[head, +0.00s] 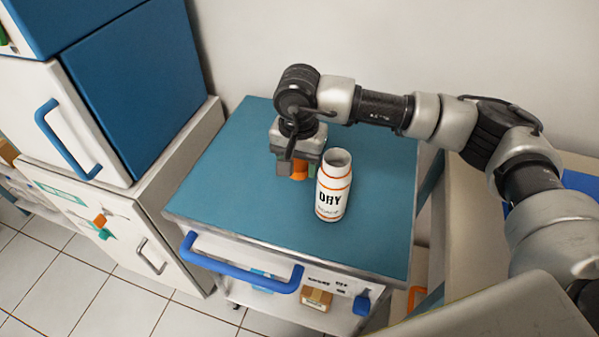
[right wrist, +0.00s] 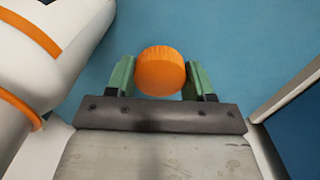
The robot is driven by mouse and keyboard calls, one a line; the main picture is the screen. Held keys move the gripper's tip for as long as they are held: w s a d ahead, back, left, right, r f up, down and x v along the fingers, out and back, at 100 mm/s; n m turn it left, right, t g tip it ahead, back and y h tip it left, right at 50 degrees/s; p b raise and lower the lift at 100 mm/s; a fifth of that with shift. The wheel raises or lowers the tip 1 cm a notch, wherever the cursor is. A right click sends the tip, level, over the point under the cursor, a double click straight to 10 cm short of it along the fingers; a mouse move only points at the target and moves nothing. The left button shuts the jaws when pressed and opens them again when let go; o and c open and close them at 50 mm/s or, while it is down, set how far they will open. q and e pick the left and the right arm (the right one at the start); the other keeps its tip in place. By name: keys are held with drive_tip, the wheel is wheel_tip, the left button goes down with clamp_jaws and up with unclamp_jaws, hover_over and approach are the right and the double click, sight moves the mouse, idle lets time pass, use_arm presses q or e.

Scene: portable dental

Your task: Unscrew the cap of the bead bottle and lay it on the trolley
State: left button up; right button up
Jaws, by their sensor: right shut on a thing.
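The bead bottle (head: 333,190) is white with orange bands and the word DRY. It stands upright and uncapped on the blue trolley top (head: 240,190), its neck open. My right gripper (head: 298,168) is just behind and left of the bottle, low over the trolley top. It is shut on the orange cap (right wrist: 161,70), which sits between its green fingertips in the right wrist view. Whether the cap touches the trolley top is hard to tell. Part of the bottle (right wrist: 45,45) fills the left of the wrist view. My left gripper is not in view.
The trolley has a blue handle (head: 240,270) along its front. A white and blue cabinet (head: 120,90) stands close on the left, and a wall is behind. The trolley top is otherwise clear, with free room left and front of the bottle.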

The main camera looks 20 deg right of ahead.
sight(299, 184)
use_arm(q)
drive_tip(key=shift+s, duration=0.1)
use_arm(e)
drive_tip(key=shift+f, duration=2.1)
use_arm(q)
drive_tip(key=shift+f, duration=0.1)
use_arm(e)
drive_tip(key=shift+f, duration=0.15)
drive_tip(key=o, duration=1)
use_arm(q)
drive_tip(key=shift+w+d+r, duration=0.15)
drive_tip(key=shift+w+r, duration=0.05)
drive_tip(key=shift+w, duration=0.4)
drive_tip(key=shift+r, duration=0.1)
